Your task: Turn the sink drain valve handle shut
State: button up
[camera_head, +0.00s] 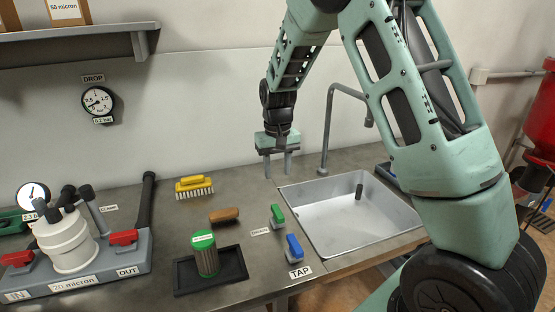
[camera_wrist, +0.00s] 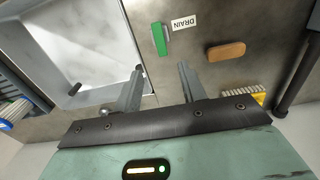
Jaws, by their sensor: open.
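The green drain valve handle (camera_head: 277,213) stands on the counter just left of the sink, beside a small label in the head view. In the wrist view the green handle (camera_wrist: 159,39) lies beyond the fingertips, next to a label reading DRAIN (camera_wrist: 184,22). My gripper (camera_head: 277,170) points down above the back of the counter, behind the handle and apart from it. Its two fingers (camera_wrist: 160,80) are spread with nothing between them. The sink (camera_head: 350,212) is an empty metal basin with a dark upright pipe in it.
A blue handle (camera_head: 294,246) with a TAP label stands close in front of the green one. A brown block (camera_head: 224,215), yellow brush (camera_head: 194,187) and green-topped filter (camera_head: 205,254) in a black tray are to the left. The grey faucet (camera_head: 326,130) rises right of my gripper.

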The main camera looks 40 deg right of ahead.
jog(key=shift+r, duration=1.6)
jog(key=s+a+r+n+y, duration=0.1)
jog(key=s+a+n, duration=0.2)
jog(key=s+a, duration=0.55)
jog(key=s+a+r+n, duration=0.25)
jog(key=s+a, duration=0.25)
jog(key=a, duration=0.7)
jog(key=s+a+n, duration=0.2)
jog(key=s, duration=0.6)
jog(key=s+a+f+n, duration=0.1)
jog(key=s+a+n, duration=0.2)
jog(key=s, duration=0.6)
jog(key=shift+s+f, duration=0.2)
jog(key=shift+a+n, duration=0.15)
jog(key=shift+n, duration=0.1)
